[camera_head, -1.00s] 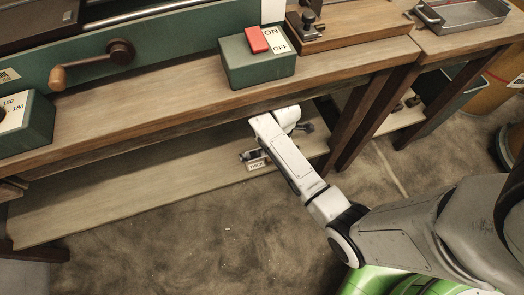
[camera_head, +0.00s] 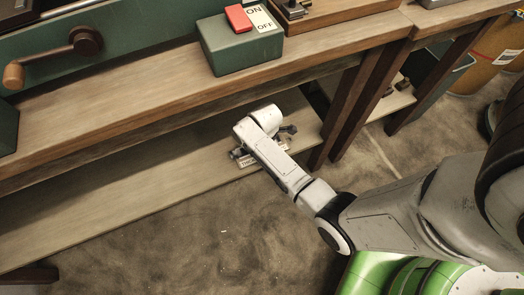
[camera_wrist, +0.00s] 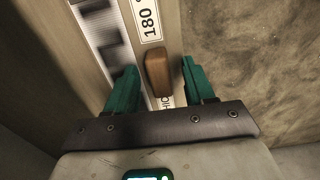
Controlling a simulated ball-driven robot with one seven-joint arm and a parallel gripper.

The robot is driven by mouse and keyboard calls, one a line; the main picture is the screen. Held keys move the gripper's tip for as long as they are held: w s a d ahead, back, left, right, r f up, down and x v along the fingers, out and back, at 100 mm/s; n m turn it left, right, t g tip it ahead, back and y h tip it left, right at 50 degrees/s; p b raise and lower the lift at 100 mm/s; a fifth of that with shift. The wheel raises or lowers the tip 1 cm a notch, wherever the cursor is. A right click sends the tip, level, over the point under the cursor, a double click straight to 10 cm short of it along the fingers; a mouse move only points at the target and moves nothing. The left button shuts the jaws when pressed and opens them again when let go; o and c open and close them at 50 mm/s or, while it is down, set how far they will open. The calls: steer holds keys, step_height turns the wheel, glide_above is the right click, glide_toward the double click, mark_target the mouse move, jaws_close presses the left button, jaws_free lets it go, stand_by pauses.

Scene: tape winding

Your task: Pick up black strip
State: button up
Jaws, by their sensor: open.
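My gripper (camera_wrist: 158,68) is open, with its two green fingers on either side of a brown block (camera_wrist: 157,75) in the wrist view. A gap shows at the block's right; whether the left finger touches it is unclear. Dark pieces (camera_wrist: 115,54) lie on a pale band left of the fingers; I cannot tell whether one is the black strip. In the head view my arm reaches over the lower shelf (camera_head: 130,180), and its wrist hides the fingers. Small dark parts (camera_head: 289,129) show beside the wrist.
A small label (camera_head: 249,161) sits at the shelf's front edge. The upper bench (camera_head: 150,95) overhangs the shelf, with a green switch box (camera_head: 240,45) on it. A table leg (camera_head: 345,110) stands right of my wrist.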

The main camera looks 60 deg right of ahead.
steer(key=shift+c, duration=0.2)
jaws_close()
steer(key=shift+r, duration=0.1)
